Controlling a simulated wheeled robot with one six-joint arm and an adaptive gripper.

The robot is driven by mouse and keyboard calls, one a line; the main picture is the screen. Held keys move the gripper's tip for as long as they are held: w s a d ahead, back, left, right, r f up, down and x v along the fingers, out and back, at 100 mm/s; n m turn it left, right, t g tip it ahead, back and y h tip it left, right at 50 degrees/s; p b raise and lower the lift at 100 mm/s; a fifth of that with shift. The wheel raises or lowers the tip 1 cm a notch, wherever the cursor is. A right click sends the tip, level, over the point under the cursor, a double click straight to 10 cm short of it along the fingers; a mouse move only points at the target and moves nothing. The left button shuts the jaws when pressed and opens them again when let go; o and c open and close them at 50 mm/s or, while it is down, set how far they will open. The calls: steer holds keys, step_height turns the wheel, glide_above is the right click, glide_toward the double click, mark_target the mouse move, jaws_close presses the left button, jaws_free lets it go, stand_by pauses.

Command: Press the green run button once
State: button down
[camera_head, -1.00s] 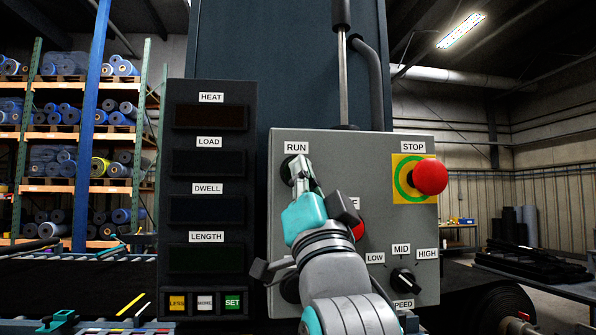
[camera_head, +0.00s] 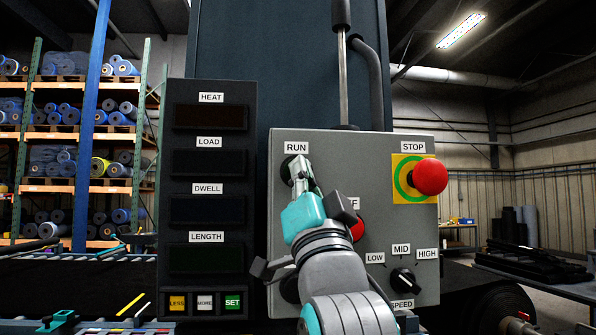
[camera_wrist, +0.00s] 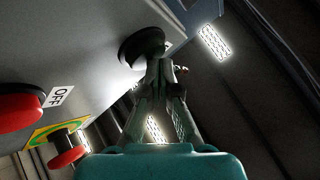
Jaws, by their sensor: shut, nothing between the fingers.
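The run button (camera_head: 286,170) sits under the RUN label (camera_head: 296,148) at the upper left of the grey control box (camera_head: 370,150). Only its dark round rim shows; its green face is hidden behind my gripper in the head view. My gripper (camera_head: 299,164) is shut and empty, with its fingertips at the button. In the wrist view the fingertips (camera_wrist: 160,62) are together just below the dark round rim (camera_wrist: 142,46) of the button. I cannot tell whether they touch its face or whether it is pressed in.
A red mushroom STOP button (camera_head: 430,177) on a yellow plate stands out at the box's upper right. A red OFF button (camera_head: 357,229) is partly hidden by my gripper. A black speed knob (camera_head: 403,281) is below. A dark display panel (camera_head: 208,300) stands to the left.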

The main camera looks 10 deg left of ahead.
steer(key=shift+w, duration=0.2)
stand_by(0.5)
steer(key=shift+s, duration=0.1)
steer(key=shift+s+d, duration=0.2)
steer(key=shift+s, duration=0.55)
steer(key=shift+s+d, duration=0.25)
steer(key=shift+s, duration=0.55)
steer(key=shift+s+d, duration=0.2)
steer(key=shift+s, duration=0.65)
steer(key=shift+s+d, duration=0.25)
steer(key=shift+s, duration=0.55)
